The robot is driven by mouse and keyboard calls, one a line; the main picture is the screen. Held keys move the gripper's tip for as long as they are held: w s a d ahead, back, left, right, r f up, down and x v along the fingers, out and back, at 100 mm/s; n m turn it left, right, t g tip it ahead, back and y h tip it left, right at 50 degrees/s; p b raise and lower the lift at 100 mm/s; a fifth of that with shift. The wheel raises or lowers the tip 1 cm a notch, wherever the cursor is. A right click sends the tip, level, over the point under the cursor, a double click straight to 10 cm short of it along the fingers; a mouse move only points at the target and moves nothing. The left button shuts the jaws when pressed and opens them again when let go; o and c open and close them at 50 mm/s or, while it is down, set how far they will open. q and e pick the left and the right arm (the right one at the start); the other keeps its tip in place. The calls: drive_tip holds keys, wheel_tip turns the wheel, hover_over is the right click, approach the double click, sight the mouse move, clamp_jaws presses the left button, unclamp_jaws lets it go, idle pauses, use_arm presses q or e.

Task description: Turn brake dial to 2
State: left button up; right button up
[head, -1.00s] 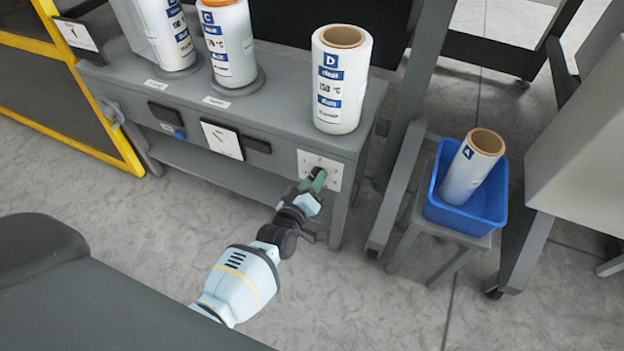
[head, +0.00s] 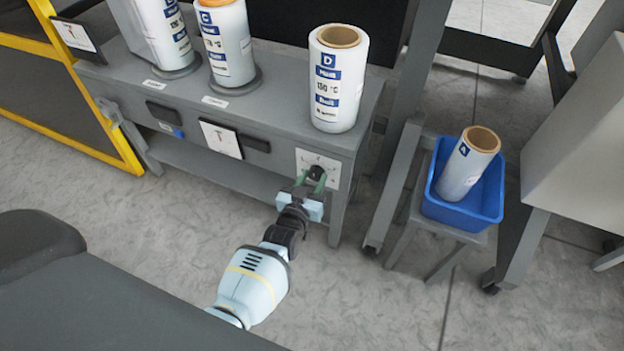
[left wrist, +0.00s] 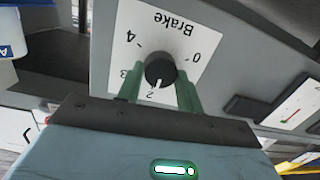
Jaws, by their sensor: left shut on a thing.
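The brake dial (head: 317,173) is a black round knob on a white plate (head: 329,160) at the right end of the grey bench front. In the left wrist view the knob (left wrist: 159,68) appears under the upside-down word "Brake". Its white pointer line points at the mark 2 (left wrist: 150,93). My left gripper (head: 313,182) has its green fingers on either side of the knob and is shut on it. The mark 1 is hidden behind a finger. My right gripper is not in view.
White rolls, one marked D (head: 338,85), stand on the bench (head: 270,95). A blue bin (head: 482,208) holding a roll (head: 467,165) sits on a small stand to the right. A dark panel with a dial face (head: 221,139) is left of the brake plate.

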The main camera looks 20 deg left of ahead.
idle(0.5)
use_arm(q)
drive_tip(key=o, duration=1)
drive_tip(key=s, duration=0.2)
drive_tip(key=s+p, duration=0.1)
drive_tip(key=s, duration=0.2)
drive_tip(key=s+p, duration=0.1)
drive_tip(key=s, duration=0.1)
drive_tip(key=shift+s+r, duration=0.35)
drive_tip(key=shift+s, duration=0.05)
